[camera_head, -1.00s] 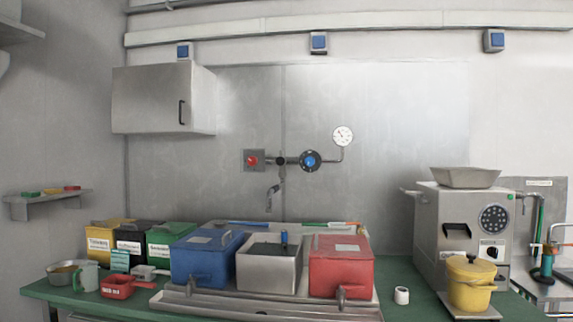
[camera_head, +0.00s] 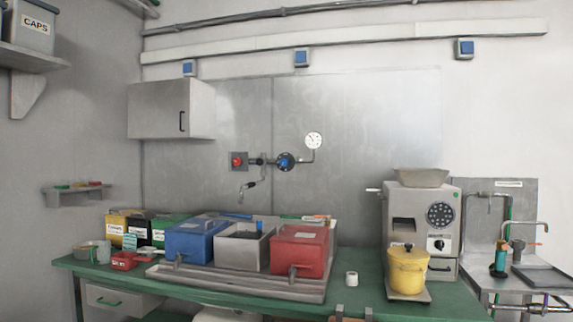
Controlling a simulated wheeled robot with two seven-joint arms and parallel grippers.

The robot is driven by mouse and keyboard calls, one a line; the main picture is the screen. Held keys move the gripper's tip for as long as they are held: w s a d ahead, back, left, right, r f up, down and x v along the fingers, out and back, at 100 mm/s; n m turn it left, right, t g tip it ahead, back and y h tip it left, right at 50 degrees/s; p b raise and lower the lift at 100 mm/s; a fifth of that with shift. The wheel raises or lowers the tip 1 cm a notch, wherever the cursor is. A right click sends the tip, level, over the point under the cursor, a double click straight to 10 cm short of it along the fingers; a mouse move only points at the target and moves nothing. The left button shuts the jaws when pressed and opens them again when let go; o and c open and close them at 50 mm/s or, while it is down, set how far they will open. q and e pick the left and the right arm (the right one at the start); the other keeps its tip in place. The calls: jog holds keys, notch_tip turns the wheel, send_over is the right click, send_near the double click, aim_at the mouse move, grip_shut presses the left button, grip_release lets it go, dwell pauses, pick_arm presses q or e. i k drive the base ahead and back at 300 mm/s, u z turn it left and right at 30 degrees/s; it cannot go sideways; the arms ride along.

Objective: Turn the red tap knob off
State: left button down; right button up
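The red tap knob (camera_head: 237,161) is on a square grey plate on the metal wall panel, left of the pipe fittings. A blue round valve knob (camera_head: 285,162) sits to its right on the same pipe, with a white-faced gauge (camera_head: 314,140) above on a bent pipe. A spout (camera_head: 248,187) hangs below the fittings. How far the red knob is turned is too small to tell. Neither of my grippers can be made out in this view.
A green table (camera_head: 430,304) stands below the tap, with blue (camera_head: 195,240) and red (camera_head: 301,250) boxes in a metal tray. A wall cabinet (camera_head: 170,109) is up left. A grey machine (camera_head: 422,222) and a yellow pot (camera_head: 407,269) stand right. Small brownish pieces at the bottom edge are unclear.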

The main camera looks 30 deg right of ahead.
aim_at(238, 161)
jog(key=z, duration=0.2)
jog(key=i, duration=1.5)
